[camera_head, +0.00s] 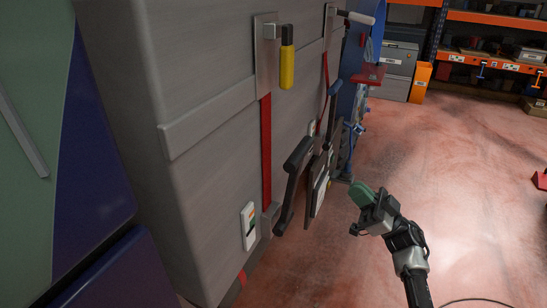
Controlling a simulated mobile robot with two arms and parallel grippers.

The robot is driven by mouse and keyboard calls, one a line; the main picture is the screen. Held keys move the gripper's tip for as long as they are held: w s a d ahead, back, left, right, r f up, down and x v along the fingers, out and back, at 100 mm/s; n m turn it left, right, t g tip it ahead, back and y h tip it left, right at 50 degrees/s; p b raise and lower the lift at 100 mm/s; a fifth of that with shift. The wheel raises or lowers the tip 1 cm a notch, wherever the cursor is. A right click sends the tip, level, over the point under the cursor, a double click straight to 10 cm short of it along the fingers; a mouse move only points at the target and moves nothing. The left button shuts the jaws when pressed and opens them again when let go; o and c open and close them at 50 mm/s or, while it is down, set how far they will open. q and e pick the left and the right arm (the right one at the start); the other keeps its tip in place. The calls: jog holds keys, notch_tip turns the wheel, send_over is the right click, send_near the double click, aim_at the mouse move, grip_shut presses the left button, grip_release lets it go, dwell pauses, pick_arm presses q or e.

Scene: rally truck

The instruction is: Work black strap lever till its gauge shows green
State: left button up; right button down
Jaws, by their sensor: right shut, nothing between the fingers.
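A black lever (291,187) stands out from the grey truck side, tilted, beside the lower end of a red strap (266,150). A small white gauge (248,226) is fixed to the left of the lever's base. My right gripper (361,196) has green fingers that are shut and empty. It is in the air to the right of the lever, apart from it. My left gripper is out of view.
A yellow-handled lever (287,64) sits above on the same strap. Farther along the truck side are a second strap (324,84), a white-handled lever (356,17) and more dark parts. The red floor (440,150) on the right is mostly clear. Orange shelving (495,18) stands behind.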

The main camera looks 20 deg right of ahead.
jog(key=w+a+r+m+t+p, duration=0.1)
jog(key=w+a+r+p, duration=0.4)
jog(key=w+a+p, duration=0.1)
jog(key=shift+w+a+r, duration=0.3)
jog(key=shift+w+r, duration=0.05)
jog(key=shift+w, duration=0.45)
jog(key=shift+w+a+r+p, duration=0.3)
jog(key=shift+w+a+r, duration=0.1)
jog(key=shift+w+a, duration=0.35)
jog(key=shift+w+d, duration=0.1)
jog(key=shift+d, duration=0.05)
